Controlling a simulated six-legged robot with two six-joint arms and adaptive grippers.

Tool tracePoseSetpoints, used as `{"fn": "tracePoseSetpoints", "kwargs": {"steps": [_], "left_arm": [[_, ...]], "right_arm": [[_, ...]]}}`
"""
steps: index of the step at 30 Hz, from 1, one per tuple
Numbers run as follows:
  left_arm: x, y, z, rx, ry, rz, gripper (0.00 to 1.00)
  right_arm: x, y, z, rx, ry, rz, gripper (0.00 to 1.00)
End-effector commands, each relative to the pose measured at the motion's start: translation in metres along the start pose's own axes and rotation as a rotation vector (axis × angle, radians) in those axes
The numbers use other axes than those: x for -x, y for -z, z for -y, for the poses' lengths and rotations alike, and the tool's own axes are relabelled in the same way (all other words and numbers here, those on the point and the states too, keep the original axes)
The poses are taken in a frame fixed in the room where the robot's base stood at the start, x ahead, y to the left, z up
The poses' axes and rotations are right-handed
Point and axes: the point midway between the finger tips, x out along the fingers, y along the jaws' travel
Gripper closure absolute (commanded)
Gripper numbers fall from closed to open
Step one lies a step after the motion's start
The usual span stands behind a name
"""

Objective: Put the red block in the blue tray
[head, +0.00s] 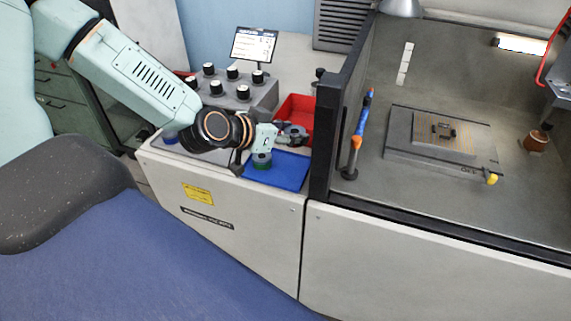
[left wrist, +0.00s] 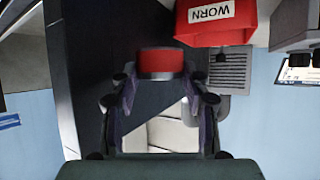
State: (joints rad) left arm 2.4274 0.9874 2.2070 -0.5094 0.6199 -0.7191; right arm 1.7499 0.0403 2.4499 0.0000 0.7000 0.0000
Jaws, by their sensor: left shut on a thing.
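My left gripper (head: 296,134) reaches in from the left, above the back of the blue tray (head: 289,175), with its fingers pointing right. In the left wrist view, the gripper (left wrist: 160,75) is shut on the red block (left wrist: 160,63), held between the two fingertips. In the head view, I cannot clearly tell the block from the red bin behind the fingers. The blue tray lies flat near the front edge of the white bench, partly covered by the gripper. My right gripper is not in view.
A red bin (head: 293,105) stands just behind the gripper; its label reads WORN in the left wrist view (left wrist: 236,18). A grey knob box (head: 243,98) is at its left. A dark frame post (head: 322,135) rises at the right. A small green thing (head: 262,165) shows under the gripper.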

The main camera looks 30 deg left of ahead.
Motion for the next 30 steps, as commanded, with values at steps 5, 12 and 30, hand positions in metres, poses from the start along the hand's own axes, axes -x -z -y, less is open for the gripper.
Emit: {"fn": "tracePoseSetpoints", "kwargs": {"steps": [5,12,30], "left_arm": [[-0.012,-0.029,0.000,-0.001,0.002,0.001,1.00],[-0.026,-0.054,-0.001,-0.001,0.002,-0.001,1.00],[-0.048,-0.085,-0.001,0.000,0.000,-0.003,1.00]], "right_arm": [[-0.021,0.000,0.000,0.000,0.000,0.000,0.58],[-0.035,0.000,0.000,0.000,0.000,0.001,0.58],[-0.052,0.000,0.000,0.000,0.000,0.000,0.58]]}}
